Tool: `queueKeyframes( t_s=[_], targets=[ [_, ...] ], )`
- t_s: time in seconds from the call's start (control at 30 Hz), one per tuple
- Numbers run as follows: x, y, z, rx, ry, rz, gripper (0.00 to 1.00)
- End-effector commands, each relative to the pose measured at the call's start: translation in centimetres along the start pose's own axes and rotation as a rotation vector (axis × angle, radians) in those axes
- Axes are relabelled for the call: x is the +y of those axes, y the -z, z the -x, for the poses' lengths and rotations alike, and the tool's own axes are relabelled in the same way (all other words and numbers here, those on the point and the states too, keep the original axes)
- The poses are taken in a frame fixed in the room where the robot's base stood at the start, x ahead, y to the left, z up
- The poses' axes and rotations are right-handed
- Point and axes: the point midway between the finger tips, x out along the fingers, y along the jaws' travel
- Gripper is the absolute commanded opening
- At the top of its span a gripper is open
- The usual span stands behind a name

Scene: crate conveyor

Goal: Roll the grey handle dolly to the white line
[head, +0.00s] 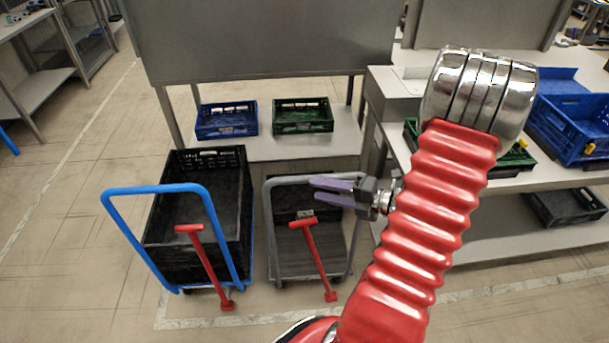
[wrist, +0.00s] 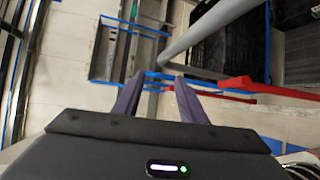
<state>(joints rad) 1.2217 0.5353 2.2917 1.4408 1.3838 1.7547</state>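The grey handle dolly (head: 310,278) stands right of centre in the head view, with a grey hoop handle (head: 272,222) and a dark deck. My gripper (head: 312,189) is at the upper right of that hoop, its purple fingers pointing left and parted. In the wrist view the fingers (wrist: 158,78) are apart with nothing gripped between them. The grey handle tube (wrist: 215,30) runs just beyond the fingertips; I cannot tell whether they touch it. A pale white line (head: 225,321) lies on the floor in front of the dollies.
A blue handle dolly (head: 150,189) carrying a large black crate (head: 243,190) stands close at left. Red T-shaped bars (head: 315,260) stand before both dollies. Behind is a bench with a blue crate (head: 226,130) and a green crate (head: 303,128).

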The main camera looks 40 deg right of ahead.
Motion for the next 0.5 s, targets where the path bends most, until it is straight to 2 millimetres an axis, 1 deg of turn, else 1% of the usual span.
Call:
queueKeyframes(
  t_s=[0.03,0.1,0.2,0.3,0.5],
  targets=[
    [-1.2,-1.1,1.1,-0.058,-0.017,-0.083,0.38],
    [-2.4,-2.4,2.2,-0.122,-0.039,-0.178,0.38],
    [-3.6,-3.6,3.5,-0.187,-0.066,-0.269,0.38],
    [-4.1,-4.2,4.1,-0.216,-0.079,-0.311,0.38],
    [-4.2,-4.3,4.1,-0.22,-0.081,-0.317,0.38]
  ],
)
